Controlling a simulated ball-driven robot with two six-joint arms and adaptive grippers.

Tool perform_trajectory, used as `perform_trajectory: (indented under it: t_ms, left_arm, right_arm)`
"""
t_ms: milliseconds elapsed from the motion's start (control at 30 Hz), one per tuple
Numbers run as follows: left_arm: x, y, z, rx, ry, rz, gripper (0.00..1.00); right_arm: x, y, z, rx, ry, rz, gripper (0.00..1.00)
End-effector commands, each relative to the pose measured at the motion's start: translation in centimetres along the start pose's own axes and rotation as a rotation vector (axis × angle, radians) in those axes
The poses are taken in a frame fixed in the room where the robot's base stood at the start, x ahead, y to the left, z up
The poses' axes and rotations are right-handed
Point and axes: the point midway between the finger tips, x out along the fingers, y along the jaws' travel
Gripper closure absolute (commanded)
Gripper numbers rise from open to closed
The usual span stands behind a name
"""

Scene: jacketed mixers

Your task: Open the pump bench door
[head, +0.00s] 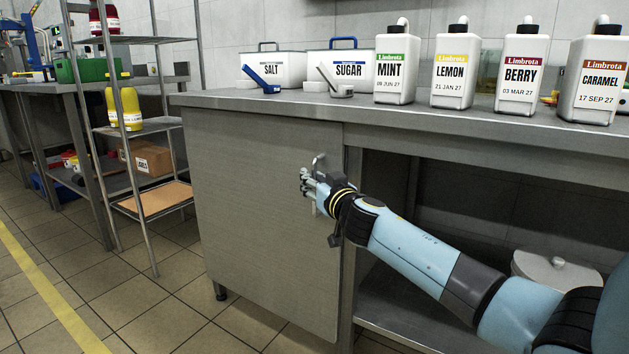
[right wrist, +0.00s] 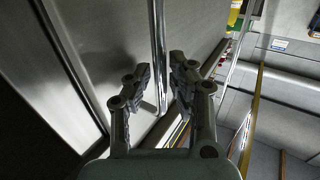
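The pump bench door (head: 255,230) is a plain grey metal panel at the left end of the bench front. It looks shut, or nearly so, in line with the bench front. Its upright bar handle (head: 319,161) is near the upper right edge and also shows in the right wrist view (right wrist: 159,50). My right gripper (head: 306,183) is at the handle. In the right wrist view its two fingers (right wrist: 160,75) are apart, with the handle bar showing between them; I cannot see clear contact. My left gripper is not in view.
The bench top (head: 215,98) bears salt and sugar boxes, two scoops and several Limbrota bottles. An open bay with a lidded pot (head: 556,275) is right of the door. A wire shelf rack (head: 150,200) stands left; the tiled floor before the door is clear.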

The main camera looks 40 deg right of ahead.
Motion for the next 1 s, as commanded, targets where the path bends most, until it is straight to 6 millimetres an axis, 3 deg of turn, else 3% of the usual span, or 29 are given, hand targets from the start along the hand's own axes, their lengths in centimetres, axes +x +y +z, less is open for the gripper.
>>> perform_trajectory:
  t_ms: [167,333,1000]
  left_arm:
    - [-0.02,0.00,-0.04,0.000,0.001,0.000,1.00]
    - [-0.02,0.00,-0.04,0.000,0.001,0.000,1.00]
    - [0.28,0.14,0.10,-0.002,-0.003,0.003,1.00]
  right_arm:
    - [-0.02,0.00,0.03,0.000,0.000,0.000,0.79]
    - [-0.04,0.02,0.04,-0.001,-0.001,0.000,1.00]
    - [-0.22,0.06,0.32,-0.001,-0.003,0.019,1.00]
